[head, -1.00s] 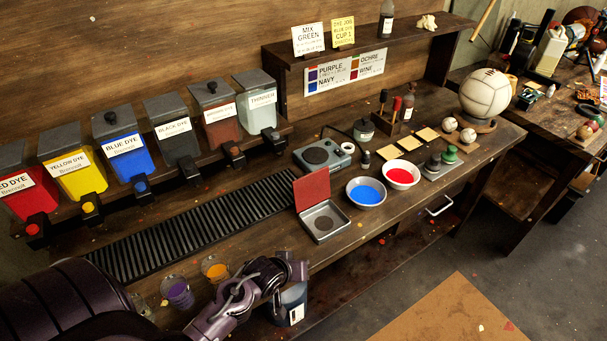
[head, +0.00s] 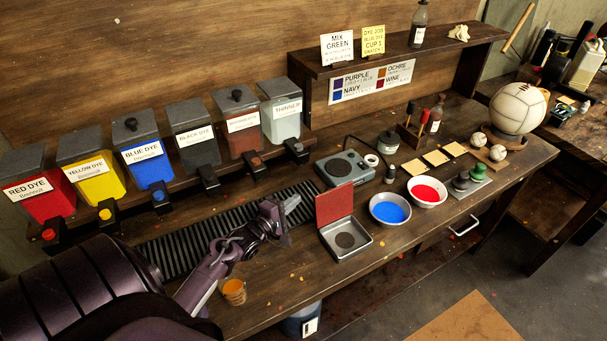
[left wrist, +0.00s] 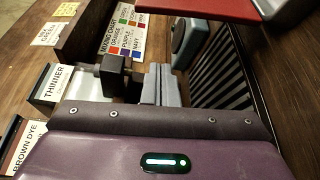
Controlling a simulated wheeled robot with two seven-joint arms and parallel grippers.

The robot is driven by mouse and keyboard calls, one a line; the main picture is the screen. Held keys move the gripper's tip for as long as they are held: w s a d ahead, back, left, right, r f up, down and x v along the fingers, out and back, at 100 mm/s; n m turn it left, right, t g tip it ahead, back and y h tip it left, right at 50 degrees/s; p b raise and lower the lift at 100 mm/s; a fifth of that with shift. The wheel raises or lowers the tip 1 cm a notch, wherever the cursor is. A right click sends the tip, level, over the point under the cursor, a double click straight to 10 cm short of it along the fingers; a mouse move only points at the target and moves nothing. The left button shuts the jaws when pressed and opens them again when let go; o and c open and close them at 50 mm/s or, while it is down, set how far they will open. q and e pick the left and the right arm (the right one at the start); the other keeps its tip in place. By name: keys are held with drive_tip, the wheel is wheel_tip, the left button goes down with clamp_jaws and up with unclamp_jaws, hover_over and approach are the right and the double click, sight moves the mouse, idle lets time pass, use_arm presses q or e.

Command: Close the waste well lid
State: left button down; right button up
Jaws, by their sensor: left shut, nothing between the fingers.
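The waste well (head: 360,241) is a square metal box with a dark round hole, set at the front middle of the bench. Its red lid (head: 334,203) stands open, hinged up at the back left edge; in the left wrist view part of the red lid (left wrist: 205,8) shows at the top. My left gripper (head: 291,203) is shut and empty, above the striped drain grate, a little left of the lid and apart from it. In the left wrist view its fingers (left wrist: 160,84) show at the centre. My right gripper is not in view.
Dye dispensers, including the thinner (head: 281,118), line the back left. An orange cup (head: 233,291) is near the front edge.

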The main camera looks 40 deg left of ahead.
sight(332, 203)
use_arm(q)
drive_tip(key=w+b, duration=0.2)
drive_tip(key=w+f+b, duration=0.1)
drive_tip(key=w+b, duration=0.1)
drive_tip(key=w, duration=0.1)
drive_tip(key=w+b, duration=0.2)
drive_tip(key=w, duration=0.1)
drive_tip(key=shift+w+f, duration=0.1)
drive_tip(key=shift+f, duration=0.1)
drive_tip(key=d, duration=0.1)
drive_tip(key=d+r+p, duration=0.1)
drive_tip(key=d, duration=0.1)
drive_tip(key=shift+s+d+r, duration=0.2)
drive_tip(key=shift+s+d, duration=0.2)
drive_tip(key=shift+a, duration=0.1)
